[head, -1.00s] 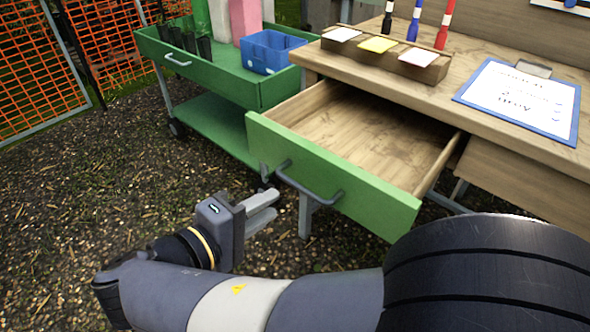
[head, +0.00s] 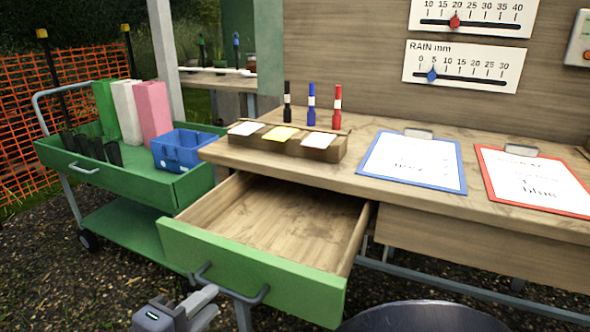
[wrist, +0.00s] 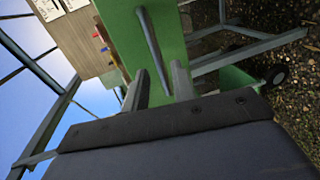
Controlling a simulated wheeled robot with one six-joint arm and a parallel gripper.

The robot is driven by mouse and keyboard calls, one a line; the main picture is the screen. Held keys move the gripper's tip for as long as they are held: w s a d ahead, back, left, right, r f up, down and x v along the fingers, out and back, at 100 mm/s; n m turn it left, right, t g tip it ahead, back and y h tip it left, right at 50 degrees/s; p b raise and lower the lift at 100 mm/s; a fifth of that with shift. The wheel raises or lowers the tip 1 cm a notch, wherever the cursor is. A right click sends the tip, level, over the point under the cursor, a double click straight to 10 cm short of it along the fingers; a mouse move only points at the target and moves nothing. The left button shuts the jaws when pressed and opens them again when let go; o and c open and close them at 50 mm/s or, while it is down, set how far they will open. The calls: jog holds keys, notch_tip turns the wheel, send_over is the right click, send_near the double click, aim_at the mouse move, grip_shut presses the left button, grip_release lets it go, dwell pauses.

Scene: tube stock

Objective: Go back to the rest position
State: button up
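My gripper (head: 204,308) is at the bottom edge of the head view, low in front of the drawer. In the wrist view its two fingers (wrist: 158,84) are spread apart with nothing held between them. The green-fronted drawer (head: 250,272) is pulled out and its wooden inside looks empty. Its dark bar handle (head: 232,290) shows beyond the fingers in the wrist view (wrist: 152,45), and my gripper looks apart from it. Most of my arm is out of the head view.
A wooden desk (head: 375,190) carries a card holder (head: 318,150), markers, a blue clipboard (head: 412,160) and a red clipboard (head: 535,180). A green cart (head: 120,182) with a blue bin (head: 185,150) stands left. Gravel ground is open at the lower left.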

aim_at(224, 288)
jog(key=shift+b+x, duration=0.5)
jog(key=shift+x, duration=2.15)
